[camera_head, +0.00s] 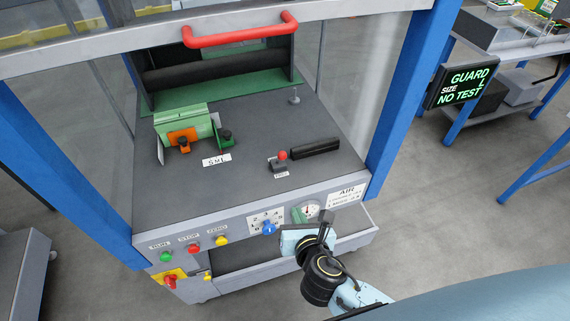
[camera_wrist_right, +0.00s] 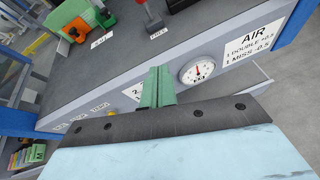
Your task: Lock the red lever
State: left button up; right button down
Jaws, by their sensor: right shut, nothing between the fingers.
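The red lever (camera_head: 282,155) is a small red knob on a dark base on the machine's grey top, right of centre. A small white label lies in front of its base. In the right wrist view the lever (camera_wrist_right: 143,3) is cut off by the top edge, with its shaft and base below. My right gripper (camera_head: 298,213) has green fingers and is at the machine's front panel, in front of and below the lever, apart from it. Its fingers (camera_wrist_right: 158,78) are closed together and empty in the wrist view. My left gripper is not in view.
A black bar (camera_head: 314,147) lies right of the lever. A green block with an orange clamp (camera_head: 183,138) stands left. The front panel carries an air gauge (camera_head: 311,209), blue knob (camera_head: 268,228) and buttons. Blue posts (camera_head: 399,95) flank the machine.

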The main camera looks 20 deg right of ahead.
jog(key=r, duration=0.1)
jog(key=r+n, duration=0.1)
jog(key=r, duration=0.1)
jog(key=shift+w+a+r+t, duration=0.15)
jog(key=shift+a+r+t, duration=0.05)
jog(key=shift+t, duration=0.2)
jog(key=shift+w, duration=0.1)
jog(key=b, duration=0.2)
send_near(280, 159)
jog(key=f, duration=0.1)
jog(key=w+f, duration=0.1)
jog(key=f, duration=0.1)
jog(key=w+f, duration=0.1)
jog(key=f, duration=0.1)
jog(key=shift+w+d+f, duration=0.1)
jog(key=shift+d, duration=0.2)
jog(key=shift+w+d+r+p, duration=0.1)
jog(key=shift+w+r+p, duration=0.2)
jog(key=shift+w, duration=0.25)
jog(key=shift+w+d+r+p, duration=0.15)
jog(key=shift+w+r, duration=0.2)
jog(key=shift+w, duration=0.25)
jog(key=shift+w+r, duration=0.25)
jog(key=shift+w, duration=0.4)
